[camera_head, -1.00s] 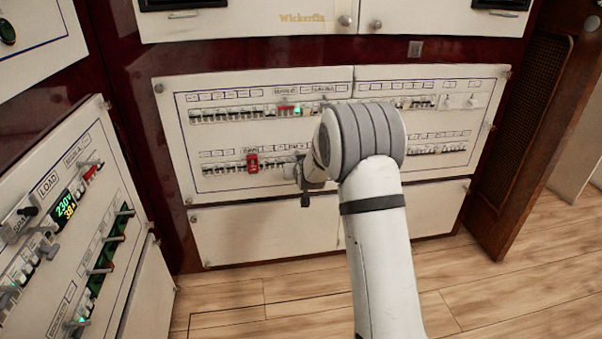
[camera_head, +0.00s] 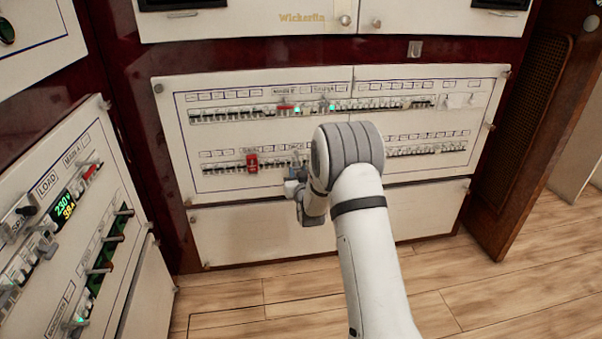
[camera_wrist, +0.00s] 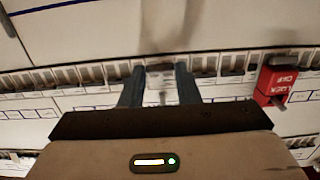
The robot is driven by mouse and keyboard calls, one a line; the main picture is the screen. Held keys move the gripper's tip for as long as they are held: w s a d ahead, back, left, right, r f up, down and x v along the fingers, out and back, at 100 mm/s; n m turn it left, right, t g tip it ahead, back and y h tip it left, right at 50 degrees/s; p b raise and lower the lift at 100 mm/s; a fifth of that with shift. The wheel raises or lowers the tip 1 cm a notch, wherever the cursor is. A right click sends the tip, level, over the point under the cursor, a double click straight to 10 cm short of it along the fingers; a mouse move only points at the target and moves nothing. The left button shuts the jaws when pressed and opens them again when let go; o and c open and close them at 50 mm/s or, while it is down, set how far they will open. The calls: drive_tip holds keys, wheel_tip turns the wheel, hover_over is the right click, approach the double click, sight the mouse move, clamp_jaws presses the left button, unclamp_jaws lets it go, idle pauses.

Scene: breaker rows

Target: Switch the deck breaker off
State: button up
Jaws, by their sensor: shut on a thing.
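The white breaker panel (camera_head: 270,138) carries an upper and a lower row of small breakers. My gripper (camera_head: 292,178) is at the lower row, right of a red lock-off piece (camera_head: 252,163). In the wrist view, my gripper's two dark fingers (camera_wrist: 160,86) stand on either side of one breaker (camera_wrist: 159,82) and are shut on it. The panel looks upside down there, with the red lock-off piece (camera_wrist: 274,82) at right. I cannot read a deck label, and the lever's position is unclear between the fingers.
Neighbouring breakers (camera_wrist: 95,75) sit close on both sides of my fingers. A second panel (camera_head: 75,235) with meters and switches stands at left. A brown door (camera_head: 540,120) is at right. The wooden floor (camera_head: 270,290) is clear.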

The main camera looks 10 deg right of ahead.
drive_tip(key=o, duration=1)
drive_tip(key=s+p, duration=0.2)
drive_tip(key=s, duration=0.5)
drive_tip(key=shift+s+r+p, duration=0.15)
drive_tip(key=shift+s+p, duration=0.2)
